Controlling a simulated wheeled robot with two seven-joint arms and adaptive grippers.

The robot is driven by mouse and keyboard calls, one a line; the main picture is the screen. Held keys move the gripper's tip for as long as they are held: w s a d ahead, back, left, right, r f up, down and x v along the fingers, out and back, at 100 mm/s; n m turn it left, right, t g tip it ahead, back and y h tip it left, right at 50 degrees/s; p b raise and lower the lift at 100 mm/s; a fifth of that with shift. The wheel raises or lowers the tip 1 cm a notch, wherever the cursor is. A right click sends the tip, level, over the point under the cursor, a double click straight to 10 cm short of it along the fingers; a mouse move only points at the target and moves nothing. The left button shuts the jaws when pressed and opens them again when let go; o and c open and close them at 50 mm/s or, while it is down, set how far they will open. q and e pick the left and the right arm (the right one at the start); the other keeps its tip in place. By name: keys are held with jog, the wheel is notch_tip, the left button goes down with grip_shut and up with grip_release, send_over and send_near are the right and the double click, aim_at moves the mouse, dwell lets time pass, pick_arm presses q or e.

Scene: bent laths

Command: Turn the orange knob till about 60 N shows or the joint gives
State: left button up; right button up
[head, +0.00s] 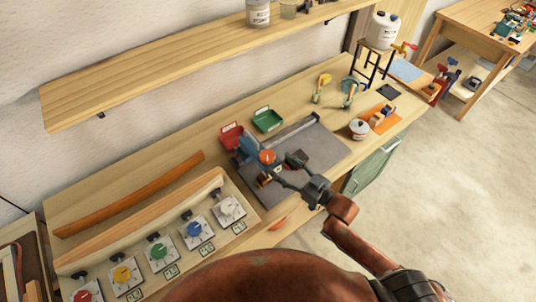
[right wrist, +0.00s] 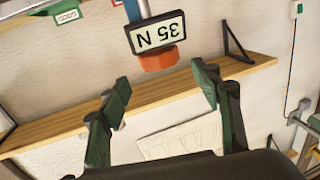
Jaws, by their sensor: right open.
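The orange knob (head: 267,156) sits on a blue device (head: 248,147) over the grey mat (head: 325,150) on the bench. In the right wrist view the knob (right wrist: 158,58) is beside a display (right wrist: 156,33) that reads 35 N, upside down in that picture. My right gripper (head: 282,171) is close by the knob in the head view. In the right wrist view its two fingers (right wrist: 162,88) are spread apart, with nothing between them; the knob lies just beyond the fingertips. My left gripper is not in view.
A red bin (head: 231,136) and a green bin (head: 267,120) stand behind the device. A tray with several coloured dials (head: 193,230) and a long bent lath (head: 130,194) lie to the left. A white pot (head: 359,129) stands right of the mat. A wooden shelf (head: 180,62) hangs above.

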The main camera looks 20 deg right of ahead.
aim_at(272, 158)
jog(key=x, duration=0.7)
jog(key=shift+w+a+p, duration=0.2)
jog(key=shift+w+p, duration=0.05)
jog(key=shift+p, duration=0.15)
jog(key=c, duration=1.2)
